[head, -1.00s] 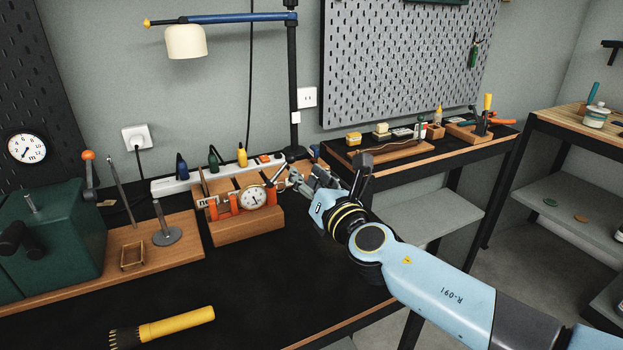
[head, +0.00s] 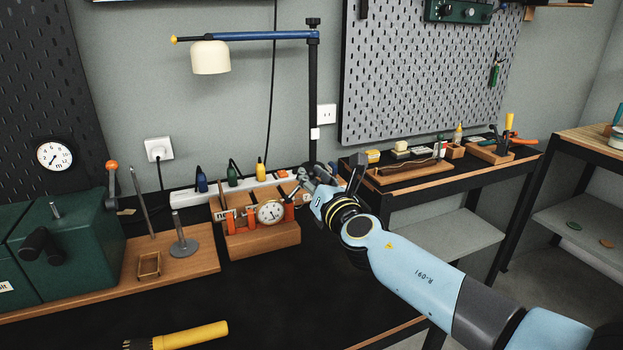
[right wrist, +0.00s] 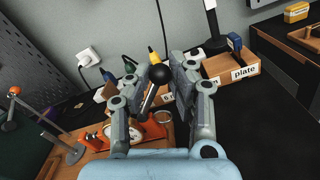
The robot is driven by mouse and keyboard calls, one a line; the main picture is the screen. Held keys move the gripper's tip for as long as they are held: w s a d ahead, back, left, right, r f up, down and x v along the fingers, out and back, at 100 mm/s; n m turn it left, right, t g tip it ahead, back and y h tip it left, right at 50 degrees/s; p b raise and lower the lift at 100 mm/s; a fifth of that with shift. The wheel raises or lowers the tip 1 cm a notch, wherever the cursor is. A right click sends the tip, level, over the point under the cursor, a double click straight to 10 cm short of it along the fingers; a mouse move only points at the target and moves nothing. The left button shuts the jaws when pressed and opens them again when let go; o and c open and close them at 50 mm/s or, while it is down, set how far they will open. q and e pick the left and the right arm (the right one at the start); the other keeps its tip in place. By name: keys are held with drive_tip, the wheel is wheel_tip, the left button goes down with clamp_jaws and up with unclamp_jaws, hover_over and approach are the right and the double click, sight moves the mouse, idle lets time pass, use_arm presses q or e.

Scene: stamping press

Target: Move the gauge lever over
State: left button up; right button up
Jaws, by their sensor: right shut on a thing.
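The gauge (head: 270,212) has a white round dial and orange-red supports. It sits on a wooden block (head: 265,241) on the dark bench, and its dial also shows low in the right wrist view (right wrist: 137,131). The gauge lever (right wrist: 148,103) is a metal rod with a black ball knob (right wrist: 160,74). My right gripper (head: 303,182) is at the right end of the gauge. In the right wrist view my right gripper (right wrist: 159,78) has its fingers on both sides of the lever near the knob, shut on it. My left gripper is out of view.
A power strip (head: 235,187) with plugs runs behind the gauge, next to the lamp post (head: 313,100). A grey stand (head: 183,247) and green machine (head: 75,245) are left. A wooden box labelled "plate" (right wrist: 230,73) is near the gripper. The front bench is mostly clear.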

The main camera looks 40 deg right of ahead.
drive_tip(key=shift+w+a+r+p, duration=0.15)
drive_tip(key=shift+a+r+p, duration=0.4)
drive_tip(key=shift+a+r, duration=0.15)
drive_tip(key=shift+a, duration=0.1)
drive_tip(key=shift+w+a+r+p, duration=0.1)
drive_tip(key=shift+a+p, duration=0.05)
drive_tip(key=shift+a, duration=0.3)
drive_tip(key=shift+w+a+r+p, duration=0.1)
drive_tip(key=shift+a+p, duration=0.05)
drive_tip(key=shift+a, duration=0.4)
drive_tip(key=shift+o, duration=0.3)
drive_tip(key=shift+w+a, duration=0.1)
drive_tip(key=shift+a, duration=0.5)
drive_tip(key=o, duration=0.9)
drive_tip(key=shift+a+r, duration=0.15)
drive_tip(key=shift+o, duration=0.2)
